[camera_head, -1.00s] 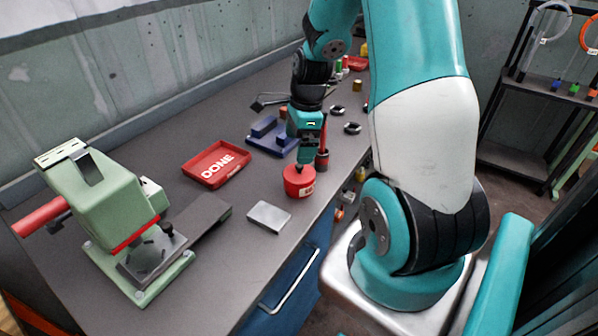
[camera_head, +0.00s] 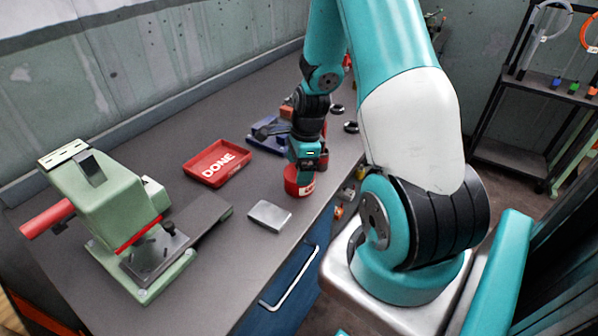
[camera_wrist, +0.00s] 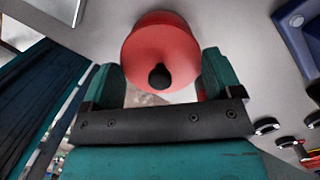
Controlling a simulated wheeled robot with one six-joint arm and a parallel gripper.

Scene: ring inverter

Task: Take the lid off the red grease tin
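The red grease tin (camera_head: 292,184) stands upright on the bench near its front edge, its top partly hidden by my gripper in the head view. In the wrist view its round red lid (camera_wrist: 160,42) with a black knob (camera_wrist: 159,77) is seen from above. My gripper (camera_wrist: 163,82) is open, with one teal finger on each side of the knob and clear gaps between. In the head view my gripper (camera_head: 306,168) is right over the tin. I cannot tell whether a fingertip touches the lid.
A red DONE tray (camera_head: 205,178) lies left of the tin, with a grey metal block (camera_head: 269,215) in front. A green press (camera_head: 115,205) stands at far left. A blue fixture (camera_head: 262,142) and black rings (camera_head: 351,127) are behind. Bench between tray and tin is clear.

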